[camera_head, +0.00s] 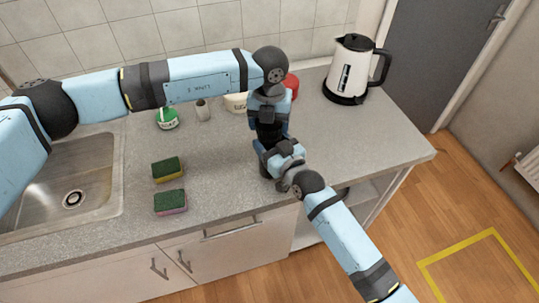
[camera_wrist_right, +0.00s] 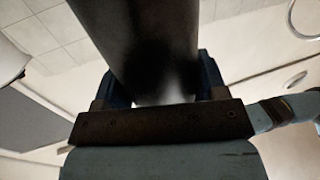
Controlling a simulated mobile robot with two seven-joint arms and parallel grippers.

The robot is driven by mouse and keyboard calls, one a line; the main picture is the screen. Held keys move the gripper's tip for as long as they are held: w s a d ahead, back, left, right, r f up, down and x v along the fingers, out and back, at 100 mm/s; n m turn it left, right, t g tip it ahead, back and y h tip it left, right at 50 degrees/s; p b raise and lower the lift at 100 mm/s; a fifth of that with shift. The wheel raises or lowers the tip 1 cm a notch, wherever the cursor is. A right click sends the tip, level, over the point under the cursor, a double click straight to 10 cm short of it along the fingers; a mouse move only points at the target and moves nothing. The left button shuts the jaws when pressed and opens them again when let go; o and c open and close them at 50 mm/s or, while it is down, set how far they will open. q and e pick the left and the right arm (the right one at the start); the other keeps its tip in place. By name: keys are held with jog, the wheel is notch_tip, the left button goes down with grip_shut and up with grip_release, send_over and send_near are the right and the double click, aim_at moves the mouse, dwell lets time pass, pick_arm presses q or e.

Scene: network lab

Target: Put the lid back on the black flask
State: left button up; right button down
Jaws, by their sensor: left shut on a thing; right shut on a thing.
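The black flask (camera_wrist_right: 140,45) fills the middle of the right wrist view as a wide dark cylinder between the fingers of my right gripper (camera_wrist_right: 155,90), which is shut on it. In the head view my right gripper (camera_head: 280,163) is at the counter's front part, and the flask is mostly hidden by the grippers. My left gripper (camera_head: 268,122) points down just above it, shut on a dark piece that looks like the lid. The arms cover the lid, so I cannot tell whether it touches the flask.
A white and black kettle (camera_head: 350,70) stands at the back right. Two sponges (camera_head: 168,168) (camera_head: 170,202) lie left of the grippers, near the sink (camera_head: 98,190). A green-topped container (camera_head: 167,119), a small grey cup (camera_head: 203,110), a pale bowl (camera_head: 236,103) and a red item (camera_head: 292,85) stand behind.

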pick_arm(q)
jog(key=shift+m, duration=0.4)
jog(key=o, duration=1.1)
jog(key=shift+c, duration=0.2)
jog(key=shift+r, duration=0.1)
notch_tip(320, 180, up, 12)
pick_arm(e)
jog(key=shift+c, duration=0.5)
grip_release()
